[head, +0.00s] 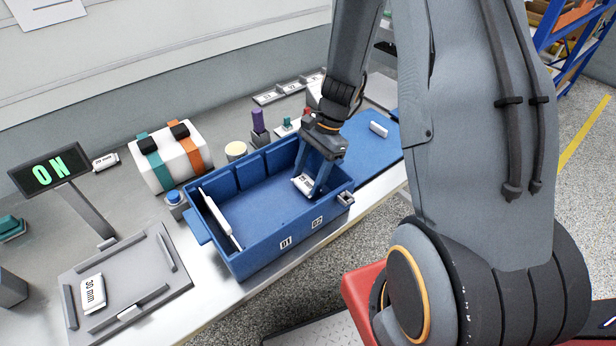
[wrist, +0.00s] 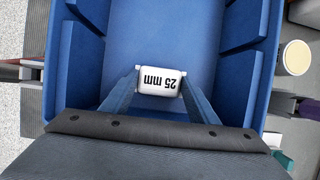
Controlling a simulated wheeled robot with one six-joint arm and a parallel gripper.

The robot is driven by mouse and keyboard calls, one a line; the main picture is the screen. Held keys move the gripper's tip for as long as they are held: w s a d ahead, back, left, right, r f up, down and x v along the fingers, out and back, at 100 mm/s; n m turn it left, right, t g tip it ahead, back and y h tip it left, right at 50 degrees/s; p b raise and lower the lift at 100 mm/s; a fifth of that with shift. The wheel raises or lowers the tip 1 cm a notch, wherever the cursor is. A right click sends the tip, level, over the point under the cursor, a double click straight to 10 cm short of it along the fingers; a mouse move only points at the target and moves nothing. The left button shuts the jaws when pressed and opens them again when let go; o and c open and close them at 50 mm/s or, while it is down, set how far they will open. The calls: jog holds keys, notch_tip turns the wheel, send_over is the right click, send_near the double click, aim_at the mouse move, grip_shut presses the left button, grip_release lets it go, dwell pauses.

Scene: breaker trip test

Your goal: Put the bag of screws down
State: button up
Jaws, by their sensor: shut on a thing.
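The bag of screws (wrist: 160,81) is a small white packet marked "25 mm". My gripper (wrist: 158,84) is shut on it, one finger at each side. In the head view my gripper (head: 316,183) reaches down into the right end of a blue crate (head: 262,254), with the white bag (head: 304,184) between its fingers. The crate's floor lies below the bag; I cannot tell whether the bag touches it.
A white rod-like thing (head: 220,218) leans inside the crate's left end. Another bag, marked "30 mm" (head: 93,293), lies on a grey tray (head: 140,285) at left. A blue mat (head: 366,146) lies right of the crate. The crate's middle is clear.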

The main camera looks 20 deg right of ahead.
jog(key=shift+f, duration=0.3)
jog(key=o, duration=1.1)
jog(key=shift+f, duration=0.1)
jog(key=shift+c, duration=0.2)
jog(key=b+v, duration=0.3)
jog(key=v, duration=0.9)
jog(key=s+a+r+n+t+h, duration=0.2)
jog(key=s+a+n+h, duration=0.2)
jog(key=s+n, duration=0.7)
jog(key=shift+a+r+n+t, duration=0.35)
jog(key=shift+a+n, duration=0.3)
jog(key=shift+n, duration=1.05)
